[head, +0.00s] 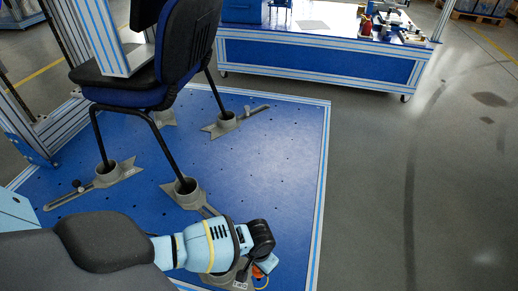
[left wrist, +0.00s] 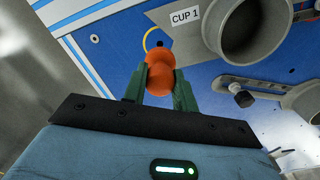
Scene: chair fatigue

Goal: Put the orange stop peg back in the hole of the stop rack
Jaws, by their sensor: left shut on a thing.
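My left gripper (head: 258,268) is at the bottom of the head view, low over the blue platform. In the left wrist view the green fingers of this gripper (left wrist: 161,78) are shut on the orange stop peg (left wrist: 160,66). The rounded orange end faces the camera. A yellow loop (left wrist: 147,40) shows just beyond the peg, beside a dark hole in the blue surface. In the head view only a little of the orange peg (head: 257,271) shows beside the gripper. I cannot pick out the stop rack with certainty. My right gripper is not in view.
A grey cup (left wrist: 248,28) on a plate labelled CUP 1 lies close to the peg. A black and blue chair (head: 165,60) stands with its legs in grey cups on the blue platform (head: 265,160). A workbench (head: 320,58) stands behind; grey floor at right is clear.

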